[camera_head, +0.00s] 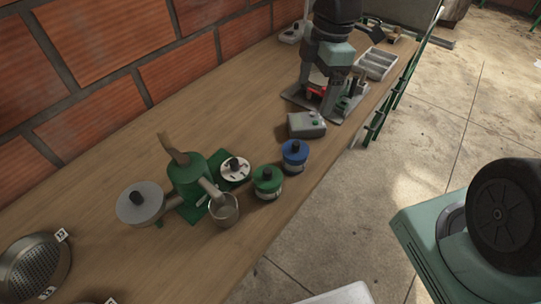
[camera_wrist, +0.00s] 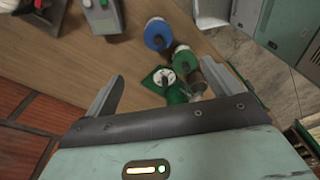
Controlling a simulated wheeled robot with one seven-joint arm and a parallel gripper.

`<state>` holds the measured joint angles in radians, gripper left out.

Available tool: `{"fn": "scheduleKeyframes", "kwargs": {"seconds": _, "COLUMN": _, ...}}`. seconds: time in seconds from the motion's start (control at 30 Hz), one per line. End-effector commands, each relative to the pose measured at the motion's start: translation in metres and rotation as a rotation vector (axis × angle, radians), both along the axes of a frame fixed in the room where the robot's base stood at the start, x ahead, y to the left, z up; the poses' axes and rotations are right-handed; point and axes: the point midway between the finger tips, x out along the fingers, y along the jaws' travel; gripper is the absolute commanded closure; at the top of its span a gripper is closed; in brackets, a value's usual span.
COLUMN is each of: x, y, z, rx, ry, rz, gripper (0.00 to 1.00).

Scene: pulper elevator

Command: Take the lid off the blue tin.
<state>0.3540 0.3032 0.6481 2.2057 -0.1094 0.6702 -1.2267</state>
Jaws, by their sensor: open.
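The blue tin (camera_head: 294,154) stands upright on the wooden bench, with its blue lid and dark knob on top and a paler body below. It also shows in the wrist view (camera_wrist: 158,33), above the middle. My gripper (camera_wrist: 160,70) shows in the wrist view with its two fingers wide apart and nothing between them. The blue tin lies beyond the fingertips there, apart from them.
A green tin (camera_head: 267,182) stands close beside the blue one. The green pulper (camera_head: 190,178), a white-topped tin (camera_head: 235,168) and a metal pot (camera_head: 223,209) are left of them. Brick wall (camera_head: 100,35) borders the bench.

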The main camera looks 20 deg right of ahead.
Motion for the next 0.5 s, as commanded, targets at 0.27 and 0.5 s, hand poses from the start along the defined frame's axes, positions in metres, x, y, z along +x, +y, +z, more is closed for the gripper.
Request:
{"fn": "scheduleKeyframes", "kwargs": {"seconds": 0.27, "x": 0.005, "y": -0.002, "z": -0.026, "rx": 0.006, "ry": -0.002, "rz": 0.034, "gripper": 0.1}}
{"fn": "scheduleKeyframes", "kwargs": {"seconds": 0.5, "x": 0.004, "y": 0.005, "z": -0.076, "rx": 0.006, "ry": -0.001, "rz": 0.032, "gripper": 0.1}}
